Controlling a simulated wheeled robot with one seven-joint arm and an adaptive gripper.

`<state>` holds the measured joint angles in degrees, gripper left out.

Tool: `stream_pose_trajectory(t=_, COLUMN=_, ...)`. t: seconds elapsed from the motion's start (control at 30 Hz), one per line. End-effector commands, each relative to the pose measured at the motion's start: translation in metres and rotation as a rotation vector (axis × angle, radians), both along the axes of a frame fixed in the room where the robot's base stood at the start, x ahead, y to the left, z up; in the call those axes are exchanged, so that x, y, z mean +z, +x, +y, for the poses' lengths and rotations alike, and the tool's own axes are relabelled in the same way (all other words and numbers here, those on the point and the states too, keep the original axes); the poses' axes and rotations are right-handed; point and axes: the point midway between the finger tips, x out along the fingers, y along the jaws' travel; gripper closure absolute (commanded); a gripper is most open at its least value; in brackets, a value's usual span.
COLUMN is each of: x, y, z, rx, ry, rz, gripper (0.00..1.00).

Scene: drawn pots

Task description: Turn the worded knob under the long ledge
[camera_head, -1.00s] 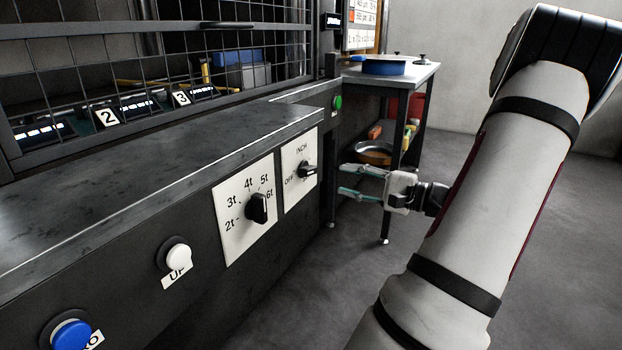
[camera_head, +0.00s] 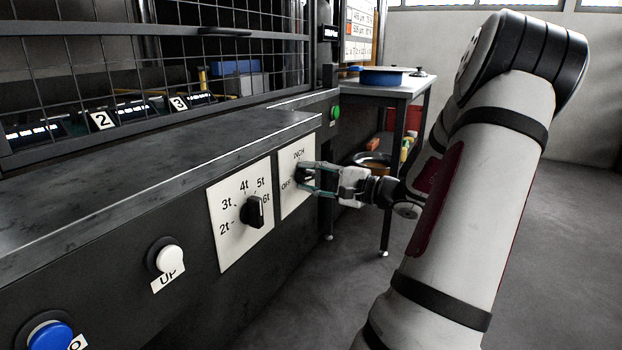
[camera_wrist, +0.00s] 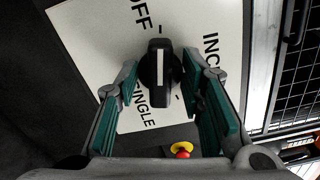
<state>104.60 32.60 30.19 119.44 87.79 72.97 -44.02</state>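The worded knob (camera_wrist: 158,78) is black with a white line, on a white plate (camera_wrist: 90,40) lettered OFF, INCH and a partly hidden word ending in INGLE. In the head view its plate (camera_head: 297,160) is on the dark front panel below the long ledge (camera_head: 150,165), right of the numbered plate. My gripper (camera_wrist: 160,90) is open, its green-padded fingers on either side of the knob with a gap showing on both sides. In the head view my gripper (camera_head: 308,178) reaches the plate from the right and partly hides the knob.
A numbered knob (camera_head: 254,211) marked in t sits just left of the worded one. A white UP button (camera_head: 169,259) and a blue button (camera_head: 50,338) lie farther left. A red and yellow button (camera_wrist: 182,150) shows in the wrist view. A table (camera_head: 390,88) with a blue pan stands behind.

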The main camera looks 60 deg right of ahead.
Motion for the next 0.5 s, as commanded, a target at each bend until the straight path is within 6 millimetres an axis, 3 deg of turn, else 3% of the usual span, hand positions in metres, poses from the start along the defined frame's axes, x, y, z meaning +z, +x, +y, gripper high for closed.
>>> stream_pose_trajectory(t=0.03, x=0.0000, y=-0.0001, z=0.0000, rx=0.000, ry=0.000, rz=0.000, gripper=0.79)
stream_pose_trajectory(t=0.13, x=-0.0001, y=-0.0002, z=0.0000, rx=0.000, ry=0.000, rz=0.000, gripper=1.00)
stream_pose_trajectory(t=0.5, x=0.0009, y=-0.0001, z=0.0002, rx=0.000, ry=0.028, rz=0.003, gripper=1.00)
